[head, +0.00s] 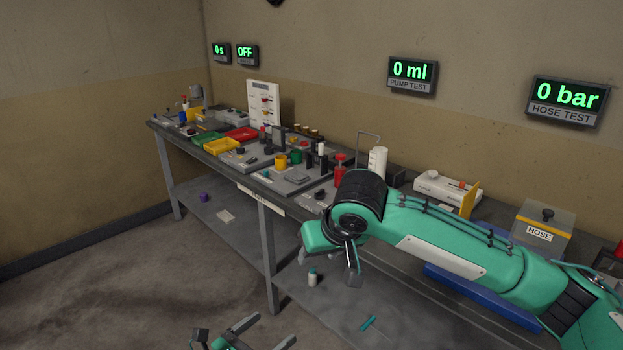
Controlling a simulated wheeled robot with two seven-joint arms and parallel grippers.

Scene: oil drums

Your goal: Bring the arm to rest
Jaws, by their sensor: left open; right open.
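My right arm (440,235) reaches in from the right, across the front of the long workbench (290,226). Its gripper (328,267) hangs at the bench's front edge in the picture, fingers pointing down and apart, with nothing between them. My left gripper (243,338) shows at the bottom edge, over the floor. Its fingers are spread and empty, and the rest of that arm is out of view.
The bench carries yellow (222,145) and red trays, small parts, a white bottle (377,160) and a HOSE box (541,230). Floor at left (110,285) is clear.

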